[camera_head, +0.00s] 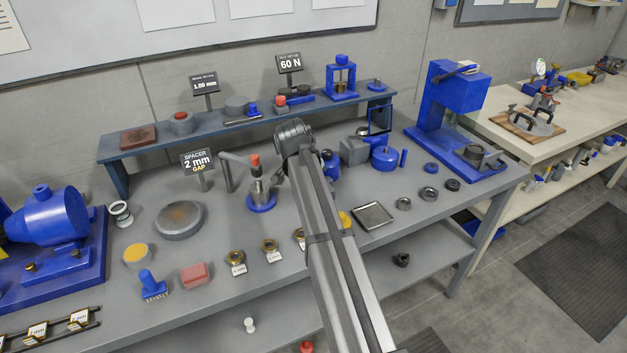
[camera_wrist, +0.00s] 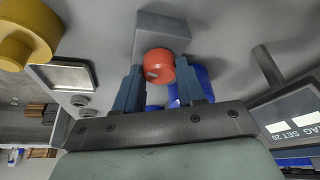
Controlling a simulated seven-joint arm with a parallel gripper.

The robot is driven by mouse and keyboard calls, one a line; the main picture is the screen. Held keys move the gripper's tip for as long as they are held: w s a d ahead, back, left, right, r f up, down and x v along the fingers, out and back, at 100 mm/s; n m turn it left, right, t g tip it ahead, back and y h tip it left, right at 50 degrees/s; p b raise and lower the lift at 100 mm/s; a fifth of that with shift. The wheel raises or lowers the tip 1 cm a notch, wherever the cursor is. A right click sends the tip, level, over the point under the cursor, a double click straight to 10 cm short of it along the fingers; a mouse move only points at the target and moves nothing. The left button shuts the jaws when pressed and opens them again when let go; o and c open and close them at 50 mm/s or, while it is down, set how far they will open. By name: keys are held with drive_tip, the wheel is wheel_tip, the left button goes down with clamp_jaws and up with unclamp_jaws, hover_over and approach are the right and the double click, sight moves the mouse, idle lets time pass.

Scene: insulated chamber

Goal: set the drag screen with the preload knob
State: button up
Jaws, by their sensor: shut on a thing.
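The preload knob (camera_wrist: 158,63) is a round red knob, seen in the wrist view between the two blue fingers of my gripper (camera_wrist: 160,82). The fingers are shut on its sides. A grey block (camera_wrist: 163,30) lies just beyond the knob, and a blue part (camera_wrist: 186,85) shows beside it, partly behind a finger. The drag screen (camera_wrist: 292,117) is a dark display at the right of the wrist view, cut off by the frame edge; part of its text reads "SET 20". In the head view my own arm hides the knob, the screen and the gripper's fingers.
A square metal tray (camera_head: 373,216) and several rings lie right of my arm. A spacer sign (camera_head: 197,162) and a red-topped post on a blue base (camera_head: 261,203) stand to its left. A raised shelf (camera_head: 150,150) runs behind, and a blue press (camera_head: 455,100) stands at right.

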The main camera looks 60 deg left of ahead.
drive_tip(key=shift+a+m, duration=0.1)
drive_tip(key=shift+m, duration=0.7)
drive_tip(key=shift+h, duration=0.3)
drive_tip(key=o, duration=1)
drive_tip(key=shift+o, duration=0.2)
drive_tip(key=v, duration=1.4)
drive_tip(key=shift+s, duration=0.2)
drive_tip(key=shift+f, duration=0.2)
